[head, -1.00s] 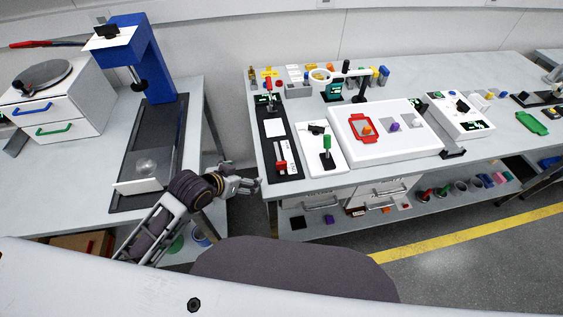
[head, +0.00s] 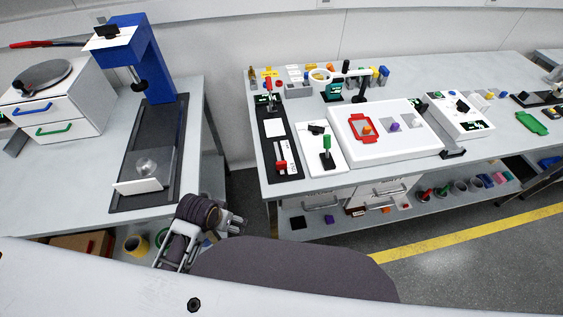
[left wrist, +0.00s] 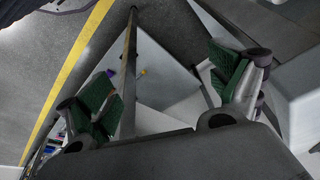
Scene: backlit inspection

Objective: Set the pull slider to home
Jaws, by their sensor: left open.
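A long black panel (head: 274,137) lies at the left end of the right-hand table. A red handle (head: 281,165) stands at its near end beside a white strip; this looks like the pull slider, but I cannot read its markings. My left gripper (head: 238,222) is below and left of this panel, in the gap between the two tables, touching nothing that I can see. In the left wrist view its two green-padded fingers (left wrist: 165,90) are spread apart with nothing held. My right gripper is not in view.
A white plate with a green-handled lever (head: 327,146) stands right of the black panel, then a white lightbox (head: 420,140) with a red frame. The left table carries a blue press (head: 155,60) and a drawer unit (head: 60,105). The right table's near edge lies beyond my gripper.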

